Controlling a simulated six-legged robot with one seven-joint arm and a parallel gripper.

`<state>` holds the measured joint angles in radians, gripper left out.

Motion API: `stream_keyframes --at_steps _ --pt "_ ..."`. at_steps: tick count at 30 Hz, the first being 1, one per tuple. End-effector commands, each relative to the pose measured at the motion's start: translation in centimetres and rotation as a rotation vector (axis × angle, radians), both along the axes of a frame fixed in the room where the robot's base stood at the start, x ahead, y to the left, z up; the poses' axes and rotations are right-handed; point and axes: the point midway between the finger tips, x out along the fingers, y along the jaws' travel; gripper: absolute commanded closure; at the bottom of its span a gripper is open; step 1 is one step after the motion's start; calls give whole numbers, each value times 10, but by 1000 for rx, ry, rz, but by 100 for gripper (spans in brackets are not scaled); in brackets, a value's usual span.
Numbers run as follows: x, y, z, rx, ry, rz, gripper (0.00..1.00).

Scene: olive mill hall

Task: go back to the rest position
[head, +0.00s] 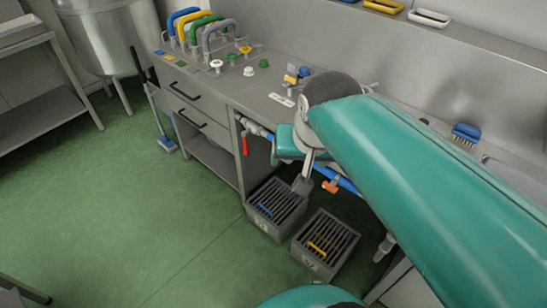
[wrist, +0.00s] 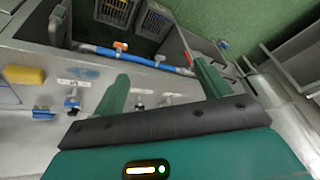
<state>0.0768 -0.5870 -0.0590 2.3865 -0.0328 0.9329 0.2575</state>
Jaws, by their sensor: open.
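My gripper (wrist: 162,84) shows in the wrist view as two green fingers set wide apart with nothing between them. Behind the gap are the grey bench front, a blue pipe (wrist: 110,53) and small valve handles. In the head view my teal arm reaches from the right over the bench edge. Its green wrist end is in front of the open bay under the bench, above two grey crates. The fingertips are hard to make out there.
A left grey crate (head: 257,224) holds a blue handle; a right crate (head: 302,257) holds a yellow one. Coloured hoop handles (head: 210,27) and small knobs stand on the bench top (head: 262,85). A red-handled valve (head: 244,143) hangs under its edge. Green floor (head: 130,210) is clear at left.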

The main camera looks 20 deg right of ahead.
Motion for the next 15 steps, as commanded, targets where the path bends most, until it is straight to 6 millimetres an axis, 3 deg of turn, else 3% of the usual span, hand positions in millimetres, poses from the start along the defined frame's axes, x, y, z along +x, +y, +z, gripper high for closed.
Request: stream_keyframes --at_steps 3,6,15 --pt "-21 31 -2 -67 -50 216 24" --pt "-29 44 -5 -106 -72 318 24" --pt "-32 47 -6 -119 -76 354 24"
